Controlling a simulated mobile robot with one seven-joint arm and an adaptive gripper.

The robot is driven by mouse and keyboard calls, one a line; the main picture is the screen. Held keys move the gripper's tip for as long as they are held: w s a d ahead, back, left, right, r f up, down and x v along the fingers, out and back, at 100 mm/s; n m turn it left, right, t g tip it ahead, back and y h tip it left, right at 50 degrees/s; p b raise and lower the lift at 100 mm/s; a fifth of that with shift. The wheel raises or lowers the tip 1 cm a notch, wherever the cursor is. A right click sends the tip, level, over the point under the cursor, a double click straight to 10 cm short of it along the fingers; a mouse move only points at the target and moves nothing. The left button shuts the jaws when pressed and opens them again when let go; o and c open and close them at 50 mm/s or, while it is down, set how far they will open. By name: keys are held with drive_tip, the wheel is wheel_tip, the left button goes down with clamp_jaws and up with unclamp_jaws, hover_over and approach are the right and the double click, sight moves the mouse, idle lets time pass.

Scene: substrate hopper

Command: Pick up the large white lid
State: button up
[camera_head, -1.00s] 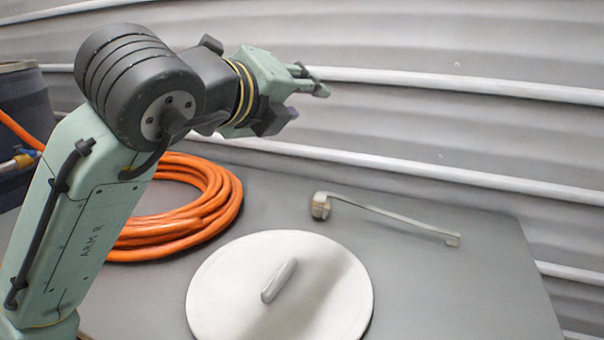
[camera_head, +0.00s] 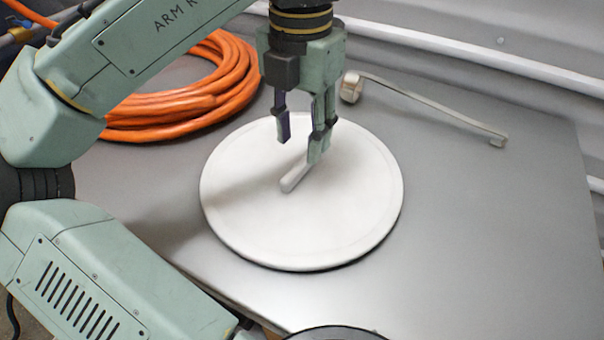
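The large white lid (camera_head: 345,220) lies flat on the grey table, round, with a raised bar handle (camera_head: 293,179) at its middle. My gripper (camera_head: 302,150) points down over the far half of the lid, close to the handle's far end. Its fingers are apart with a gap between them, and nothing is held. One finger overlaps the far end of the handle in the picture. I cannot tell whether the fingers touch the lid or the handle.
A coiled orange hose (camera_head: 190,105) lies on the table at the far left. A thin tool with a bent end (camera_head: 430,105) lies behind the lid to the right. The grey table (camera_head: 480,230) is clear to the right. A corrugated metal wall (camera_head: 480,62) stands behind.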

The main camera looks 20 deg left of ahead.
sight(301, 161)
drive_tip(key=shift+w+f, duration=0.1)
drive_tip(key=shift+f, duration=2.35)
drive_tip(key=shift+f+p, duration=0.25)
drive_tip(key=shift+p, duration=0.05)
drive_tip(key=shift+c, duration=0.4)
clamp_jaws()
